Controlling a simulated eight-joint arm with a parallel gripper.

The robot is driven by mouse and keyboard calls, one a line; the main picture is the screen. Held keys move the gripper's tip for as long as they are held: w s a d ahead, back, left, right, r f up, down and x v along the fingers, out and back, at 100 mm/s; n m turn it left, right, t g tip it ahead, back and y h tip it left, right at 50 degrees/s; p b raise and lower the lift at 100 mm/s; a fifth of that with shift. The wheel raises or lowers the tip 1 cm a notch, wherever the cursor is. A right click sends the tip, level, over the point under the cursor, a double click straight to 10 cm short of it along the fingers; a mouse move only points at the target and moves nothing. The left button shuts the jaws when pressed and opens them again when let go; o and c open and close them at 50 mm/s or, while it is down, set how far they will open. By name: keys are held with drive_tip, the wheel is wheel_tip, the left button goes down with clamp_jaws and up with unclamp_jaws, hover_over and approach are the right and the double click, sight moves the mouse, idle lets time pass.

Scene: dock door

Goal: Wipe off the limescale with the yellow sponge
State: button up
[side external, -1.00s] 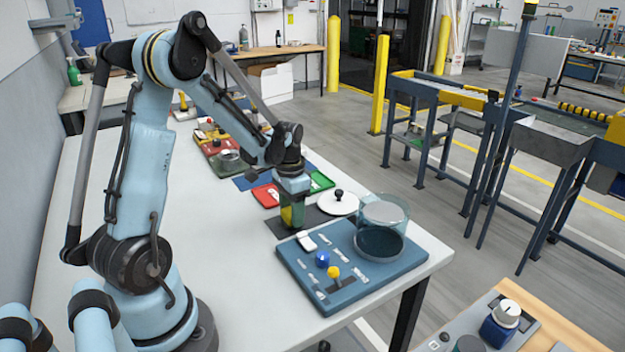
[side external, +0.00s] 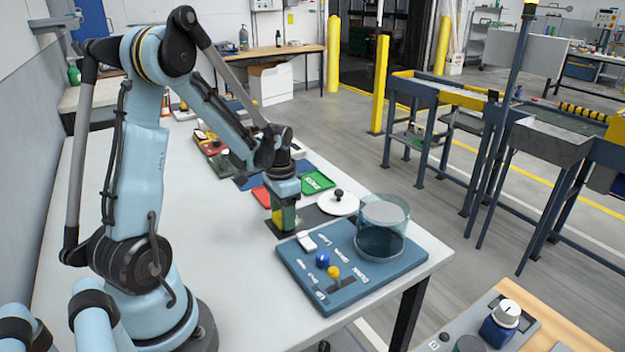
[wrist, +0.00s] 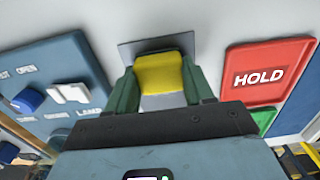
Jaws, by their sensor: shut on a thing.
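My gripper (wrist: 160,85) is shut on the yellow sponge (wrist: 160,72), with a green finger on each side of it. In the side view my gripper (side external: 284,222) points down at the table, and a little of the sponge (side external: 277,216) shows between its fingers. The sponge is low over a flat grey plate (wrist: 127,50), which also shows beside my gripper in the side view (side external: 311,217). I cannot tell whether the sponge touches it. No limescale can be made out; the sponge and fingers hide part of the plate.
A blue panel (side external: 342,292) with knobs and a clear cylinder (side external: 382,228) stands close by at the front right. A white round lid (side external: 338,205), a green tray (side external: 317,183) and a red HOLD plate (wrist: 258,77) lie near. The table's left part is clear.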

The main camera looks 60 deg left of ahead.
drive_tip(key=shift+s+r, duration=0.1)
drive_tip(key=shift+s, duration=0.6)
drive_tip(key=shift+r, duration=4)
drive_tip(key=shift+a+r, duration=0.95)
drive_tip(key=shift+r, duration=0.3)
hover_over(243, 206)
wheel_tip(243, 206, down, 7)
drive_tip(key=shift+r, duration=0.2)
drive_tip(key=shift+f, duration=2.05)
